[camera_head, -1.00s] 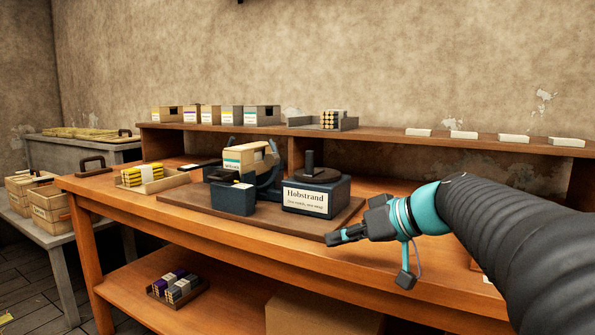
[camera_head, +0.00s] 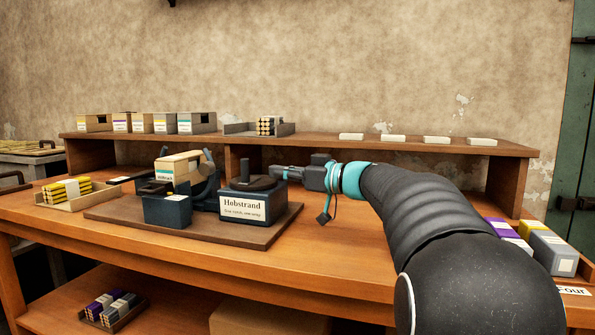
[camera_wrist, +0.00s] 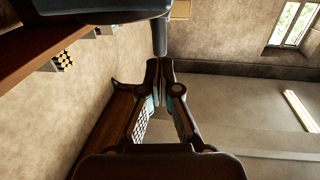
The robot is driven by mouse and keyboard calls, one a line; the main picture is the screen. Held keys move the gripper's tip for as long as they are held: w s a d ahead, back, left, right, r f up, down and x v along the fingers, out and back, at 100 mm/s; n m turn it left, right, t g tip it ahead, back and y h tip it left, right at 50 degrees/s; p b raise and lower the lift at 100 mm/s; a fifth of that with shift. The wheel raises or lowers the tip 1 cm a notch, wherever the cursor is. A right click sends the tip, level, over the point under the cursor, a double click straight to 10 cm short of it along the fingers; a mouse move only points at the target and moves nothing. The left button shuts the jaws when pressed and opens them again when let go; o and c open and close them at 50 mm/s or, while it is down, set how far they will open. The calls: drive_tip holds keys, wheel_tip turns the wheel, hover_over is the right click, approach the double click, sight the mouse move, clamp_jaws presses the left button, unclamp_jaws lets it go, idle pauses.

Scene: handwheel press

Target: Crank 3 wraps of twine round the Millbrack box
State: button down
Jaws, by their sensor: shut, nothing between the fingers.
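A tan box (camera_head: 180,167) with a white and teal label, its print too small to read surely, sits in the dark blue cradle of the winding machine. To its right is the machine's blue block (camera_head: 257,204), labelled Hobstrand, with a dark disc on top and an upright dark handle (camera_head: 246,168). My gripper (camera_head: 274,171) is shut and empty, pointing left just right of the handle. In the wrist view a dark post (camera_wrist: 159,37) stands just beyond the closed fingertips (camera_wrist: 160,63); whether they touch is unclear.
The machine stands on a brown board (camera_head: 262,237) on the wooden bench. A tray of yellow bundles (camera_head: 68,192) is at left. A raised shelf (camera_head: 330,142) with several boxes runs behind. Grey and yellow boxes (camera_head: 552,252) stand at right.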

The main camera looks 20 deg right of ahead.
sight(248, 168)
drive_tip(key=p+x, duration=0.1)
drive_tip(key=x, duration=0.5)
drive_tip(key=shift+f, duration=0.1)
drive_tip(key=shift+f+h+b, duration=0.2)
drive_tip(key=shift+h+b, duration=0.1)
drive_tip(key=shift+b, duration=0.2)
